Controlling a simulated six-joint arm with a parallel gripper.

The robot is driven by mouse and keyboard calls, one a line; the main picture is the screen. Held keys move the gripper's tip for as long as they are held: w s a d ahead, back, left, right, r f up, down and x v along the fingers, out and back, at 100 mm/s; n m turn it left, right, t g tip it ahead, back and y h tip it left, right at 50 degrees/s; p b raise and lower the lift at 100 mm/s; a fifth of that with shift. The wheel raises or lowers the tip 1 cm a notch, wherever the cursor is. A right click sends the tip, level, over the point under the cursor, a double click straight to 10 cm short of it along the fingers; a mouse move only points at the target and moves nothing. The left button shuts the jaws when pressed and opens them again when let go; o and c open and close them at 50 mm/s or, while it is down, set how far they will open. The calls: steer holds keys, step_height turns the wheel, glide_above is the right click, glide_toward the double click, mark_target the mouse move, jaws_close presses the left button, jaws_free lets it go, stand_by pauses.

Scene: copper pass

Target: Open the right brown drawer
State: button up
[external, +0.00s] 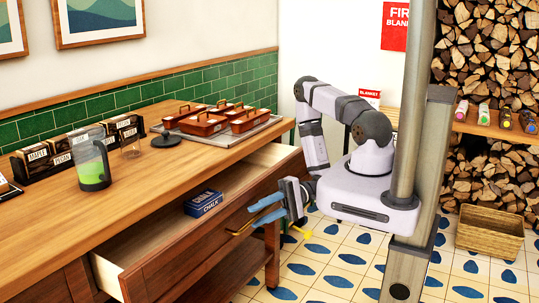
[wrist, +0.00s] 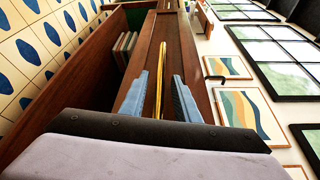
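The brown wooden drawer (external: 205,235) under the counter stands pulled well out, with its pale inside showing. A blue chalk tin (external: 203,203) lies in it. A brass bar handle (external: 240,229) runs along the drawer front, and my gripper partly hides it. My gripper (external: 265,209) is at the drawer front, by the handle. In the wrist view, the two blue fingers of my gripper (wrist: 159,98) stand apart on either side of the yellow brass handle (wrist: 160,72). Gaps show between the handle and both fingers.
The counter (external: 130,205) carries a blender jug (external: 92,165), black labelled boxes (external: 45,160) and a tray (external: 215,138) of brown dishes. A metal post (external: 410,200) stands in front of my base. A wicker basket (external: 490,232) sits on the tiled floor at the right.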

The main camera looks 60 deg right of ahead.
jaws_close()
steer(key=s, duration=0.4)
steer(key=shift+s+f, duration=0.1)
steer(key=shift+s, duration=0.2)
jaws_free()
steer(key=shift+d, duration=0.1)
steer(key=b+v, duration=0.1)
steer(key=v, duration=0.6)
stand_by(0.4)
steer(key=shift+s+d, duration=0.1)
